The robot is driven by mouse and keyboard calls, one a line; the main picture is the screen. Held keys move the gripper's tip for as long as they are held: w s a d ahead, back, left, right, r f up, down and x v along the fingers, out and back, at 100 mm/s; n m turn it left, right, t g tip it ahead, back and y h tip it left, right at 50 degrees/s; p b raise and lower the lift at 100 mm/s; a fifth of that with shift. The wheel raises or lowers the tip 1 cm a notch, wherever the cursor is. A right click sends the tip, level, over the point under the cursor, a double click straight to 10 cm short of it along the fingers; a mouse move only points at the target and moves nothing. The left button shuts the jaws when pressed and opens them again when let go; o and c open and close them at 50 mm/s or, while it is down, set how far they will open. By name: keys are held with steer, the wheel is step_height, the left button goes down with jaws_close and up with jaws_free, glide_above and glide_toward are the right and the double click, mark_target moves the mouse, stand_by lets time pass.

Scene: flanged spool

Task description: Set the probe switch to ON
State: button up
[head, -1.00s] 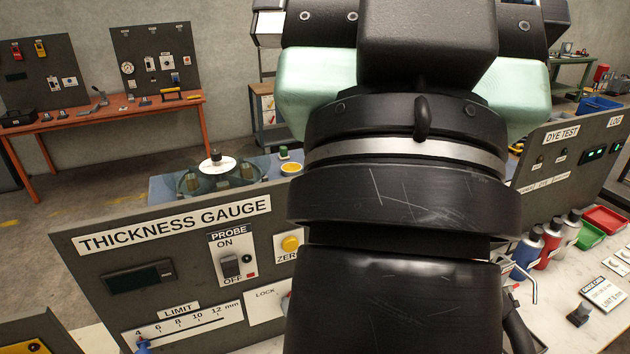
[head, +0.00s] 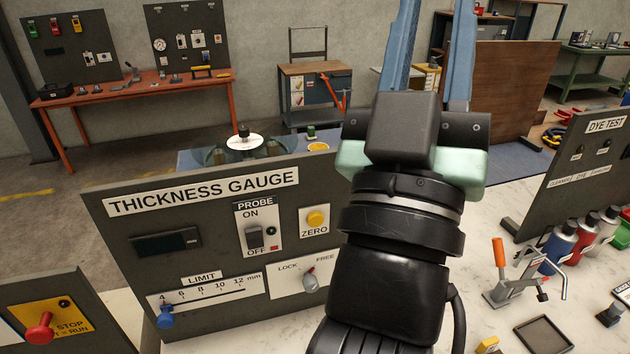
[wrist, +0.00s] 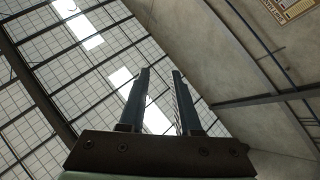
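The probe switch (head: 254,237) is a dark rocker on a white plate marked PROBE, with ON above and OFF below. It sits on the dark THICKNESS GAUGE panel (head: 110,235) in the head view. Its lower part seems to stand out, but I cannot tell its setting for sure. My gripper (head: 428,40) points upward, to the right of the panel and apart from the switch. In the wrist view its two fingers (wrist: 158,100) stand apart with nothing between them, against the ceiling.
On the same panel are a yellow ZERO button (head: 316,219), a LOCK/FREE knob (head: 310,282) and a blue LIMIT slider (head: 165,318). A red-handled STOP panel (head: 40,330) stands at the lower left. A toggle clamp (head: 505,275) and bottles stand at the right.

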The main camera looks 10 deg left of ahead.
steer(key=w+a+f+n+y, duration=0.1)
steer(key=f+n, duration=0.1)
steer(key=f, duration=0.2)
steer(key=w+a+f+n+y+b, duration=0.1)
steer(key=f+n, duration=0.1)
steer(key=f, duration=0.3)
steer(key=w+a+f+n+g, duration=0.1)
steer(key=f+n, duration=0.1)
steer(key=f, duration=0.2)
steer(key=shift+w+f+y+b, duration=0.3)
steer(key=shift+w+y+b, duration=0.1)
jaws_close()
steer(key=s+a+f+n+g+y+b, duration=0.1)
steer(key=a+f+n+g+y, duration=0.1)
steer(key=f, duration=0.8)
steer(key=s+a+f+n+g+y+b, duration=0.1)
steer(key=s+a+f+n+g+y, duration=0.1)
steer(key=a+f+n+y, duration=0.3)
steer(key=s+a+f+n+g+y+b, duration=0.1)
steer(key=s+a+f+n+g+y, duration=0.1)
steer(key=f+n, duration=0.7)
step_height(320, 180, down, 6)
steer(key=a+g+y, duration=0.1)
steer(key=a+y, duration=0.1)
steer(key=shift+a+n, duration=0.3)
steer(key=shift+a, duration=0.1)
